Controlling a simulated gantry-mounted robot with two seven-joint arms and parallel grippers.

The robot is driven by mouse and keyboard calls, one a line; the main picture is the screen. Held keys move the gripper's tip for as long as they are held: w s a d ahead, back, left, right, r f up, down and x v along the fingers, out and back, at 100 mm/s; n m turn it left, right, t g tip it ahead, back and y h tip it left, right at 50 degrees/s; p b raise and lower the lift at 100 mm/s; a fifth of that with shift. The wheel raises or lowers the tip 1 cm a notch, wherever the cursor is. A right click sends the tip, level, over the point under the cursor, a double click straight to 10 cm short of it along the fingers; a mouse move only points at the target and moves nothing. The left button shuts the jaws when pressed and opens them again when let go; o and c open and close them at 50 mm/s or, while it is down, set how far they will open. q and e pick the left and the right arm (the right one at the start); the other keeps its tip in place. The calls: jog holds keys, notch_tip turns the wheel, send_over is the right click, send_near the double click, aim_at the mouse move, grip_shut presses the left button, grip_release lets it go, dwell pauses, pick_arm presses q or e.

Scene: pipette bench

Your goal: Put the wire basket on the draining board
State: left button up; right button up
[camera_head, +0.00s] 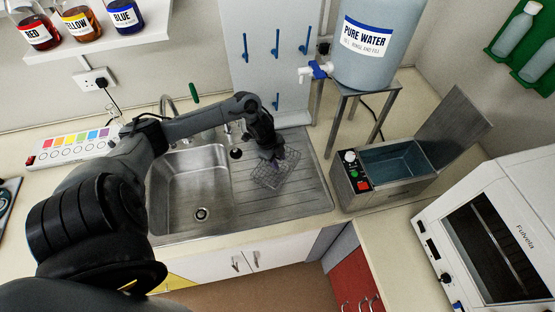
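The wire basket (268,176) is a small grey mesh basket at the draining board, right of the sink bowl. It looks tilted, and I cannot tell whether it rests on the board or hangs just above it. The draining board (305,192) is ribbed steel. My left gripper (271,160) is over the basket's upper edge, pointing down. Its fingers are small and dark against the mesh, so whether they are closed on the basket is unclear. My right gripper is not in view.
The steel sink bowl (190,190) lies left of the board. A water bath (392,165) with a raised lid stands to the right. A pure water tank (378,45) sits on a metal stand (352,92) behind. The board's right and front parts are clear.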

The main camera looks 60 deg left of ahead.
pick_arm(q)
jog(key=v, duration=1.1)
jog(key=d+f+n+t, duration=0.15)
jog(key=d+f, duration=0.25)
jog(key=d, duration=0.5)
jog(key=d+f+t, duration=0.3)
jog(key=d, duration=0.6)
jog(key=s+d+r+n+g+y, duration=0.1)
jog(key=s+d+r+n+g, duration=0.2)
jog(key=s+d+n, duration=0.6)
jog(key=s+d+r, duration=0.1)
jog(key=s, duration=0.1)
jog(key=shift+s+d+g, duration=0.25)
jog(key=shift+s+g, duration=0.1)
jog(key=shift+r, duration=0.15)
notch_tip(320, 180, up, 14)
jog(key=p, duration=1.4)
